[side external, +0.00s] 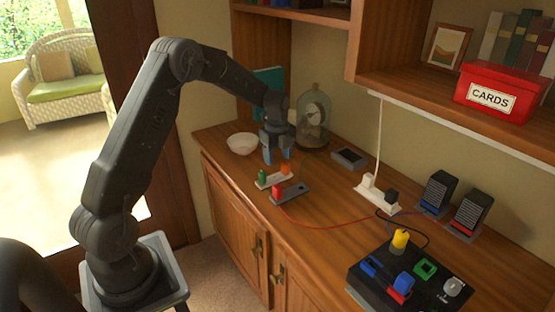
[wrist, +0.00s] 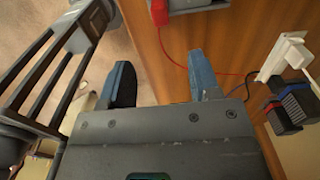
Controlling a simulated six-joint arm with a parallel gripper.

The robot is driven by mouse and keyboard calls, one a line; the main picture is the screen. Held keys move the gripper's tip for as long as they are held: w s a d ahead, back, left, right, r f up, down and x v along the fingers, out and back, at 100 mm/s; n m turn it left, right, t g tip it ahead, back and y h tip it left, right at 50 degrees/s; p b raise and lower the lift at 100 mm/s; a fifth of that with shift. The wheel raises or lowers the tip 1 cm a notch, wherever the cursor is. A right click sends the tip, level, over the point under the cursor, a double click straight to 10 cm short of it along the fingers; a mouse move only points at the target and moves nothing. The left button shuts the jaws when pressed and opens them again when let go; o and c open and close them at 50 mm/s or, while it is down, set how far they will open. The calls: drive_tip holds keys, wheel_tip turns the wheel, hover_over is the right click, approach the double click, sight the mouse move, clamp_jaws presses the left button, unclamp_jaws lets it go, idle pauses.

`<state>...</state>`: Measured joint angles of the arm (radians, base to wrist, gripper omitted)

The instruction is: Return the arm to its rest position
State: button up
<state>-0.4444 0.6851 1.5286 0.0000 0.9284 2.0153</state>
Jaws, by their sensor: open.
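My gripper (side external: 276,156) hangs above the wooden sideboard, with its blue fingers pointing down between the white bowl and the glass dome. In the wrist view my gripper (wrist: 163,82) has its two fingers apart with nothing between them. My arm is raised and arches over from its base at the lower left.
The sideboard (side external: 325,205) holds a white bowl (side external: 242,144), a glass dome (side external: 313,110), two small switch blocks with green, orange and red parts, a white power strip (side external: 377,194), two dark speaker-like blocks and a black control box (side external: 410,280). A shelf with a red CARDS box (side external: 500,90) overhangs the right.

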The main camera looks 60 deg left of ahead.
drive_tip(key=s+d+r+n+t, duration=0.1)
drive_tip(key=s+d+r+n, duration=0.35)
drive_tip(key=d+r, duration=0.3)
drive_tip(key=s+d+r+n+t, duration=0.2)
drive_tip(key=s+d+r+n, duration=0.3)
drive_tip(key=r, duration=0.3)
drive_tip(key=s+d+r+n+t, duration=0.1)
drive_tip(key=s+d+n, duration=0.3)
drive_tip(key=s, duration=0.4)
drive_tip(key=s+d+r+n+t, duration=0.1)
drive_tip(key=s+d+n, duration=0.3)
drive_tip(key=s, duration=0.5)
drive_tip(key=shift+d+r+t, duration=0.3)
drive_tip(key=shift+d+r, duration=0.1)
drive_tip(key=shift+d, duration=0.3)
